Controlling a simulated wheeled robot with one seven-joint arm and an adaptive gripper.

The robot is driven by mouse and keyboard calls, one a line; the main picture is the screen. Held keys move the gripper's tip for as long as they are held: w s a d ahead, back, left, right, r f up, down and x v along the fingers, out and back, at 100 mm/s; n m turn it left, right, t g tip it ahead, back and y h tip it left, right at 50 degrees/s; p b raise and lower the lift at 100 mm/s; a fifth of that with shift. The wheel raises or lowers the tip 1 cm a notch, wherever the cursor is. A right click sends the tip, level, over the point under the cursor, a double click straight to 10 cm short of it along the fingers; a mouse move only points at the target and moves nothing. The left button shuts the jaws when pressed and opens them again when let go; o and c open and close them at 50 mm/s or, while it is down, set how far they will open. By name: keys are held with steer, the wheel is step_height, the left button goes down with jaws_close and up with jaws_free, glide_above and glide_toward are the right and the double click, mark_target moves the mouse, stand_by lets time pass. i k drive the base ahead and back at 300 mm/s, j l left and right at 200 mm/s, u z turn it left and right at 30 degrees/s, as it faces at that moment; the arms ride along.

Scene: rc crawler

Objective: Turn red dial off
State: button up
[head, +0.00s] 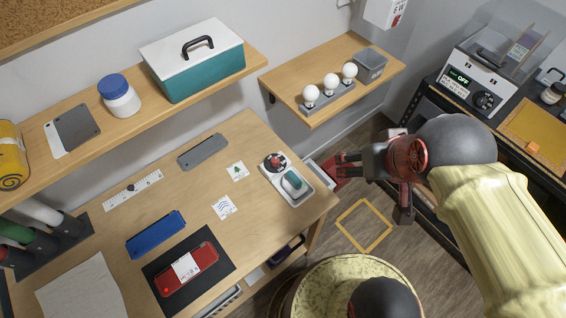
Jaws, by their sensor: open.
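The red dial (276,161) sits on a dark round base at the far end of a light panel (298,195) near the right edge of the wooden desk. A teal knob (291,181) sits on the same panel, nearer the front. The dial's exact pointer setting is too small to read. My gripper (341,166) is open and empty, to the right of the panel and apart from it, with its fingers pointing left towards the dial. No part of my arm covers the dial.
A shelf (388,72) above holds several white bulbs (331,81) and a grey box (369,65). On the desk lie a red device (203,258), a blue case (155,233) and cards (238,171). A device with a display reading OFF (478,82) stands at the right.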

mark_target(275, 161)
steer(key=i+l+u, duration=0.1)
steer(key=u, duration=0.65)
steer(key=i, duration=0.05)
